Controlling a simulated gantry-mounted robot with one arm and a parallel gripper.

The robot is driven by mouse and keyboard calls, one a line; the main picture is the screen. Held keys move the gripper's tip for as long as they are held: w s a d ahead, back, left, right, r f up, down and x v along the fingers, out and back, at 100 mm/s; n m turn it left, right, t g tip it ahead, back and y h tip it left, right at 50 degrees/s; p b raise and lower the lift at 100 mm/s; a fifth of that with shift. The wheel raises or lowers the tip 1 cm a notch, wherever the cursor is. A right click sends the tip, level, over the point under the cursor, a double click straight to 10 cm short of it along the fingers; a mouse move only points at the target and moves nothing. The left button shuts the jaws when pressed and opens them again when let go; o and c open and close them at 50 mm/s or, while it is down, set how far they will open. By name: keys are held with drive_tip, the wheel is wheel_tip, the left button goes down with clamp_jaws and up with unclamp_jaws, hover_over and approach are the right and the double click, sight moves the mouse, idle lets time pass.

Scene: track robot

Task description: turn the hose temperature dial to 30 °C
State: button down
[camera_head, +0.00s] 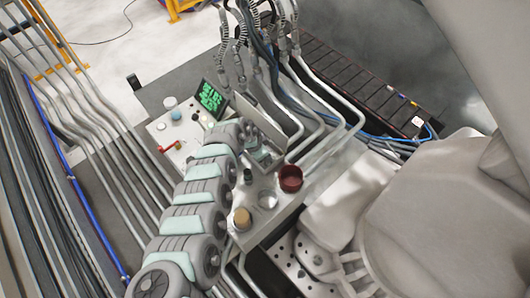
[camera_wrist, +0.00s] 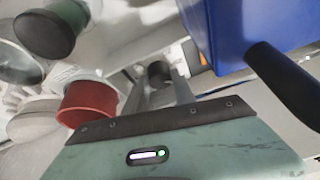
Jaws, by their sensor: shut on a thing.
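My gripper (camera_head: 262,155) is at the control panel, in the middle of the head view, partly hidden by my segmented arm. In the wrist view its green body fills the bottom, and a grey finger (camera_wrist: 182,90) reaches up beside a small dark knob (camera_wrist: 157,72). The gripper is shut on this knob. Its markings do not show, so I cannot read its setting. A display (camera_head: 209,97) with green text stands tilted on the panel behind my arm; its text is too small to read.
A dark red cup-shaped part (camera_head: 290,178), a dark green knob (camera_head: 248,176) and a tan-topped one (camera_head: 242,219) stand near the gripper. A red lever (camera_head: 170,147) is left of my arm. Grey pipes and hoses (camera_head: 330,105) crowd the back. A blue box (camera_wrist: 225,35) is close in the wrist view.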

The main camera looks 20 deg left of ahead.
drive_tip(key=c, duration=1)
unclamp_jaws()
drive_tip(key=shift+c, duration=0.2)
drive_tip(key=p+v, duration=0.2)
drive_tip(key=v, duration=0.8)
drive_tip(key=shift+s+r, duration=0.15)
drive_tip(key=shift+r, duration=0.2)
drive_tip(key=shift+a, duration=0.15)
